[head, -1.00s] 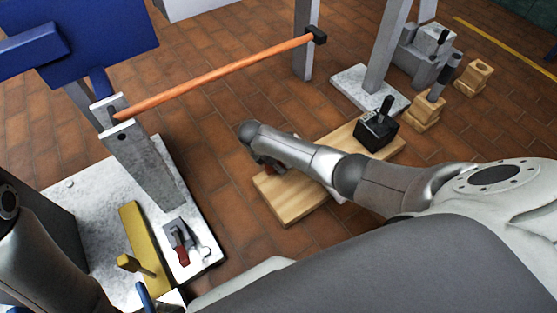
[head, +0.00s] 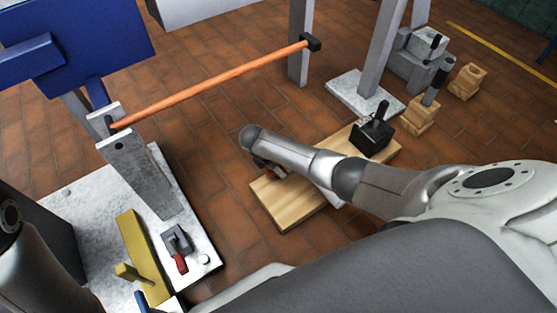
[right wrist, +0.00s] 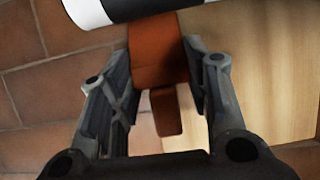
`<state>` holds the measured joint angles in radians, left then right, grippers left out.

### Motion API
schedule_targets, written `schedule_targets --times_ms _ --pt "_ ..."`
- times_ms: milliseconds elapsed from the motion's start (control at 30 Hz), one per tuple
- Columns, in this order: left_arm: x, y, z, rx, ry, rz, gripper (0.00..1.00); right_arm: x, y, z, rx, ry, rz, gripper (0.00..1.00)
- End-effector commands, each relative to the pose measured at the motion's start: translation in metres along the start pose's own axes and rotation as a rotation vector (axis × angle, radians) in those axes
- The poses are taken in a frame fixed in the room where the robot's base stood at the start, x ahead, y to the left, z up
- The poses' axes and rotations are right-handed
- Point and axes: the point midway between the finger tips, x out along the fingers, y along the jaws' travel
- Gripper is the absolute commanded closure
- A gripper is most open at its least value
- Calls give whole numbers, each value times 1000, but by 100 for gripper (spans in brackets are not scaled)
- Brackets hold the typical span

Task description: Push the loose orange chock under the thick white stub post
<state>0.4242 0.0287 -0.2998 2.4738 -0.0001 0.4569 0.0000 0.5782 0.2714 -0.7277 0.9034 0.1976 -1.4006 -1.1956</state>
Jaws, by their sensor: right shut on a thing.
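The orange chock (right wrist: 154,62) shows in the right wrist view, reaching from between my fingers up to the stub post. My right gripper (right wrist: 159,68) is shut on it, one finger on each side. The thick stub post (right wrist: 120,10), white with a black band, crosses the top of that view. The chock's far end meets the post's edge in the picture; I cannot tell whether they touch. In the head view my right gripper (head: 266,168) is low at the left end of a wooden board, and my arm hides most of chock and post. My left gripper is out of view.
The wooden board (head: 290,208) carries a black block with a handle (head: 372,135). An orange bar (head: 215,82) spans between two grey posts above the floor. A pale plate at left holds a yellow piece (head: 143,252) and a red-handled clamp (head: 179,250). Brick floor lies clear between.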

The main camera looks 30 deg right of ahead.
Motion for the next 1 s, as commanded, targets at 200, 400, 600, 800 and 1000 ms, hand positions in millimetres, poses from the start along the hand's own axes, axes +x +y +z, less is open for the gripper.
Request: schedule_targets --times_ms 200,400,600,800,1000 --pt "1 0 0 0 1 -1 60 1 0 4 0 -1 0 82" --pt "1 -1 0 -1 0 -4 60 2 0 7 1 -1 -1 82" --pt "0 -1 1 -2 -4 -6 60 3 0 7 0 -1 0 38" --pt "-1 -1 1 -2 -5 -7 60 3 0 7 0 0 0 31" --pt "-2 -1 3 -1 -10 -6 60 2 0 6 0 0 0 31"
